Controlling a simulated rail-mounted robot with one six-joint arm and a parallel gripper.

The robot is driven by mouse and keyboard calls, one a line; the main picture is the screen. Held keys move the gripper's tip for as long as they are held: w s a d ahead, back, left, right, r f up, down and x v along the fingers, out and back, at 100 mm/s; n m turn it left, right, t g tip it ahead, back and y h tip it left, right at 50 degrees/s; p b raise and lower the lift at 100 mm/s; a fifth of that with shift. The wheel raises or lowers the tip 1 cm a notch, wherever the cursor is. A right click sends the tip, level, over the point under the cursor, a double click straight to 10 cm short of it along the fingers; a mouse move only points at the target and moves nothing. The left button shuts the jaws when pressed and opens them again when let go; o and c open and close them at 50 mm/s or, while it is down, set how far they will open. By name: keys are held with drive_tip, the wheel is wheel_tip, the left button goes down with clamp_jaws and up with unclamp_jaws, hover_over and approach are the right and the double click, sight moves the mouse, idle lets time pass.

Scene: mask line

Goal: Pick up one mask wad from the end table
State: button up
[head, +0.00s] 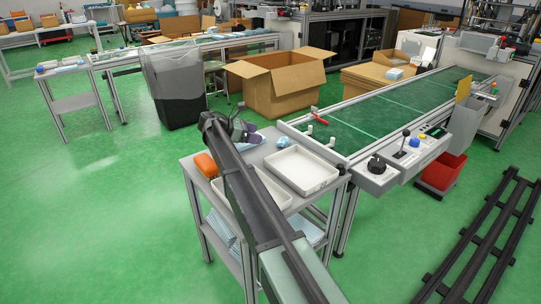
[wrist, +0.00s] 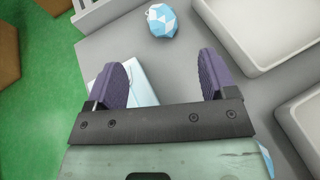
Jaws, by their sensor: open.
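The end table (head: 262,133) is a grey side table at the end of the conveyor. A small crumpled light-blue and white mask wad (head: 282,141) lies on it near the white tray. In the wrist view the wad (wrist: 162,20) is at the top, just ahead of the space between the fingertips and apart from them. My gripper (wrist: 164,66) has two purple fingers, spread wide with nothing gripped. A flat white and pale-blue item (wrist: 143,83) lies below, by the left finger. In the head view my arm partly hides the gripper.
Two white trays stand on the table; one (head: 301,170) is clear to see, the other is partly behind my arm. Both edge the right of the wrist view, the nearer one (wrist: 285,25) close to the right finger. An orange item (head: 206,165) sits at the table's left. The conveyor (head: 375,117) adjoins.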

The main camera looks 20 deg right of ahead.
sight(280, 139)
drive_tip(key=b+x, duration=0.2)
drive_tip(key=x, duration=0.3)
drive_tip(key=shift+f, duration=0.1)
drive_tip(key=shift+s+d, duration=0.1)
drive_tip(key=shift+d, duration=0.2)
drive_tip(key=b+x, duration=0.1)
drive_tip(key=x, duration=0.4)
drive_tip(key=shift+s+b, duration=0.15)
drive_tip(key=shift+b, duration=0.15)
drive_tip(key=c, duration=1.1)
